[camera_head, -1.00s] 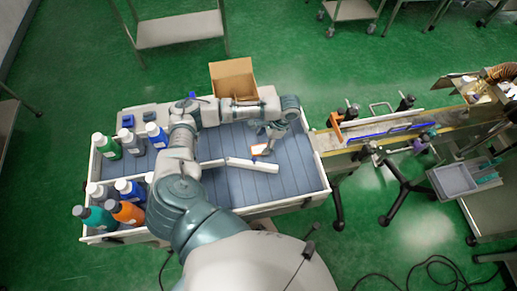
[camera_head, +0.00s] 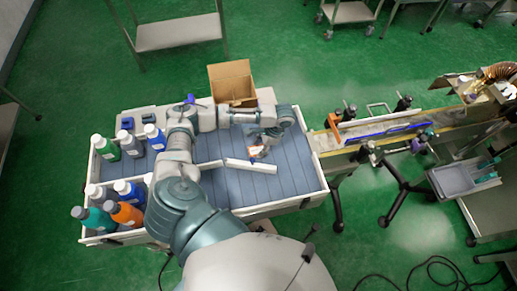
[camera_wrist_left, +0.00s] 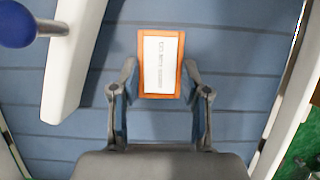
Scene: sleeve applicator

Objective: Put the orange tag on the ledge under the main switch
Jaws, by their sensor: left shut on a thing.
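The orange tag (camera_head: 256,152) has a white printed label and shows small over the blue slatted table in the head view. In the left wrist view the tag (camera_wrist_left: 160,63) is upright in the picture, with its orange border showing around the label. My left gripper (camera_wrist_left: 160,72) is shut on it, one finger at each side edge. In the head view my left gripper (camera_head: 264,143) is over the right half of the table. I cannot make out the main switch or its ledge in either view. My right gripper is not in view.
The blue table (camera_head: 290,180) has a raised white rim. A white bar (camera_head: 250,166) lies close to the tag. Several bottles (camera_head: 125,214) stand at the left, and an open cardboard box (camera_head: 232,82) is at the back. A conveyor (camera_head: 385,128) extends right.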

